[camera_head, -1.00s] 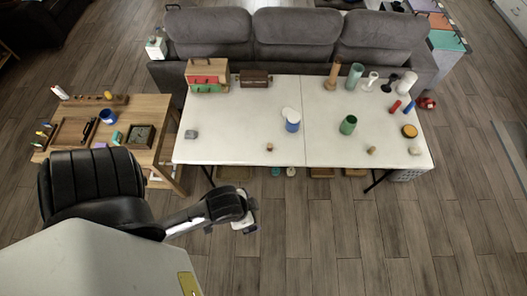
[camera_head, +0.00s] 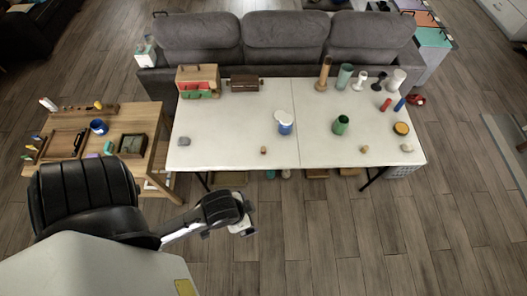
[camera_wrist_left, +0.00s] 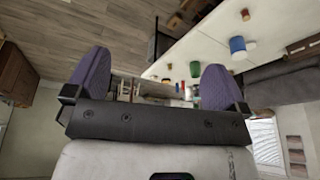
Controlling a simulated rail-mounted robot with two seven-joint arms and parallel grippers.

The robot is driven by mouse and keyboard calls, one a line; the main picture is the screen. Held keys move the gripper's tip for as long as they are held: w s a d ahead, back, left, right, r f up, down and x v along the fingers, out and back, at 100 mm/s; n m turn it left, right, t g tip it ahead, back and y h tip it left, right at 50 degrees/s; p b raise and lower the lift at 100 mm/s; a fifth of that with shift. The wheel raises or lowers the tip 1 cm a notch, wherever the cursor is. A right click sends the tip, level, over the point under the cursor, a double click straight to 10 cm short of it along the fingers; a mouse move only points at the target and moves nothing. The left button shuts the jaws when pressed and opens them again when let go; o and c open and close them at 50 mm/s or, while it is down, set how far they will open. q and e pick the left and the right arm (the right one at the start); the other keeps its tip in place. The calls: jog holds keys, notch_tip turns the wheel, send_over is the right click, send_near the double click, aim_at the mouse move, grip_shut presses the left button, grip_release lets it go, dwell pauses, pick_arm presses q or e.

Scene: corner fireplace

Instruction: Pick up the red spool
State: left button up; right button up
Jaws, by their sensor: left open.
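A small red cylinder (camera_head: 386,105), which looks like the red spool, lies on the right part of the white table (camera_head: 240,142), beside a blue cylinder (camera_head: 399,104). My left gripper (camera_head: 244,226) hangs over the floor in front of the table, far from the red cylinder. In the left wrist view its two purple-grey fingers (camera_wrist_left: 154,78) stand wide apart with nothing between them. My right gripper is not in view.
A blue-and-white cup (camera_head: 285,127), a green cup (camera_head: 341,125) and an orange-topped disc (camera_head: 401,128) stand on the table. Tall bottles and holders (camera_head: 345,77) line its back right. A sofa (camera_head: 275,50) stands behind. The floor in front is clear.

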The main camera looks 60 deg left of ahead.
pick_arm(q)
jog(key=shift+c, duration=0.3)
jog(key=shift+a, duration=0.2)
jog(key=c, duration=0.7)
jog(key=shift+d, duration=0.1)
